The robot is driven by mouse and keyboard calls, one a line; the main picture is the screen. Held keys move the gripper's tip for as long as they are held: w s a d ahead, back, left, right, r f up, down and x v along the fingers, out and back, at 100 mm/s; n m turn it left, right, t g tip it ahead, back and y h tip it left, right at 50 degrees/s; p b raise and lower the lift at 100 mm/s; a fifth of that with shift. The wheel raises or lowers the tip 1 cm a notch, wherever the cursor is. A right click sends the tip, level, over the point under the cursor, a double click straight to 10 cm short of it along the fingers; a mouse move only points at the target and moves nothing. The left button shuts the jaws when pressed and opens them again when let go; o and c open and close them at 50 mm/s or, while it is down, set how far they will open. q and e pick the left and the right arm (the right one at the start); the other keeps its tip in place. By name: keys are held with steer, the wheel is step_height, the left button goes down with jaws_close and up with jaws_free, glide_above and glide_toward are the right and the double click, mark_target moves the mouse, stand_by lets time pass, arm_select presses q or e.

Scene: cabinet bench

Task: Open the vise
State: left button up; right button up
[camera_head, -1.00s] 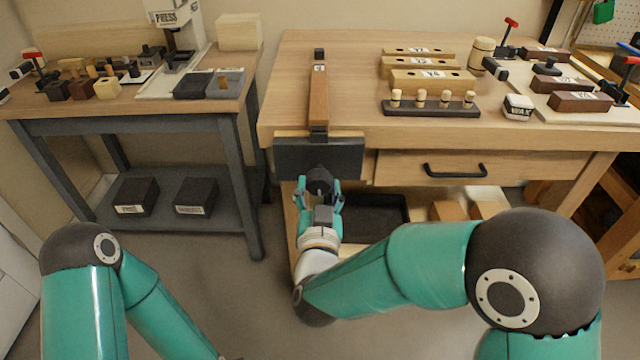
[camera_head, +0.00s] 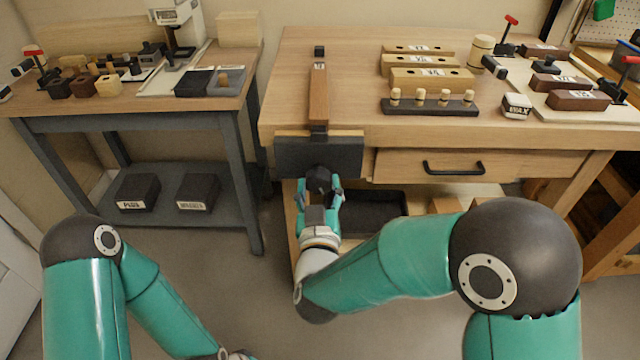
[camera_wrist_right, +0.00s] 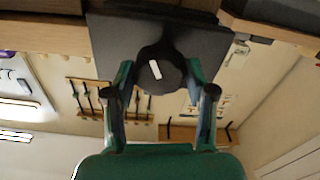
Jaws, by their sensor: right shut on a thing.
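The vise (camera_head: 345,160) has a dark flat jaw plate on the front edge of the wooden bench. A round dark knob (camera_head: 318,180) sticks out from its front. My right gripper (camera_head: 319,191) is shut on this knob, with a finger on each side. In the right wrist view the knob (camera_wrist_right: 158,73) shows a white mark and sits between the fingers of my right gripper (camera_wrist_right: 160,90). A reddish-brown wooden bar (camera_head: 318,95) lies on the bench between the vise and a small dark block.
A drawer with a black handle (camera_head: 454,168) is right of the vise. A dark tray (camera_head: 375,212) sits on the shelf below. Drilled blocks (camera_head: 432,80) and a peg rack (camera_head: 430,107) stand on the bench. A side table (camera_head: 150,115) with a press is at left.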

steer(key=shift+f, duration=0.2)
steer(key=shift+r+n+p, duration=0.1)
steer(key=shift+n+p, duration=0.55)
steer(key=shift+n, duration=0.55)
steer(key=shift+s+n, duration=0.1)
steer(key=shift+n, duration=0.7)
steer(key=shift+n+p, duration=0.65)
steer(key=shift+n, duration=0.25)
steer(key=shift+n+p, duration=0.35)
steer(key=shift+n, duration=0.85)
